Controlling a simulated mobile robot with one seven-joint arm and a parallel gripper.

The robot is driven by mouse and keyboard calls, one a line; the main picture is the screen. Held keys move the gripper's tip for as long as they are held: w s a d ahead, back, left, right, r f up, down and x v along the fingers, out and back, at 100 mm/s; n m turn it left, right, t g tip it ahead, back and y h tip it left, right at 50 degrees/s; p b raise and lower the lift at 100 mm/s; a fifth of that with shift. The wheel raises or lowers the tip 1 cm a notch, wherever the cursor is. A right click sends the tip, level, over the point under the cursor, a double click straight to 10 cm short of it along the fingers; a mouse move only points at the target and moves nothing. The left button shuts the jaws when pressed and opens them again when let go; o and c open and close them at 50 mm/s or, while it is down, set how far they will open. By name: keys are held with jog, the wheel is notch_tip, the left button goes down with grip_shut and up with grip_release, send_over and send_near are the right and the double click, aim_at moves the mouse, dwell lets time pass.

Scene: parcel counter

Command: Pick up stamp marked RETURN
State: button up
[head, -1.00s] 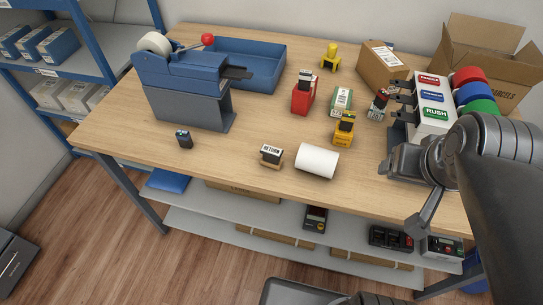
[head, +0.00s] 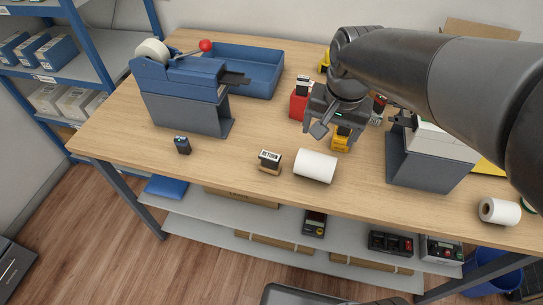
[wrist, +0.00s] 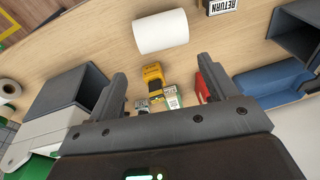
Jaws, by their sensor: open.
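The stamp marked RETURN (head: 269,161) stands on the wooden counter near its front edge, left of a white paper roll (head: 315,166). Its dark top carries a white label; its base is wood-coloured. In the wrist view the stamp (wrist: 222,6) is cut off by the top edge, its label upside down. My gripper (head: 328,127) is open, above the counter behind the roll and to the right of the stamp, apart from it. In the wrist view the two fingers of my gripper (wrist: 160,85) stand wide apart with nothing held between them.
A yellow stamp (head: 341,140) and a red one (head: 299,106) stand under and beside my gripper. A blue tray (head: 262,72) and a tape dispenser (head: 185,85) are at the left. A small dark stamp (head: 182,145) stands front left. Counter around the RETURN stamp is clear.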

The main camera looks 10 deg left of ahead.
jog(key=g, duration=0.2)
send_over(270, 156)
jog(key=shift+h, duration=0.4)
jog(key=f, duration=0.6)
jog(key=shift+w+d+f, duration=0.15)
jog(key=shift+d+f, duration=0.15)
notch_tip(270, 156, down, 5)
jog(key=shift+a+r, duration=0.1)
jog(key=shift+r, duration=0.1)
jog(key=shift+a+f, duration=0.15)
jog(key=shift+f, duration=1.4)
jog(key=shift+a+f, duration=0.1)
jog(key=shift+f, duration=1.45)
jog(key=c, duration=1.1)
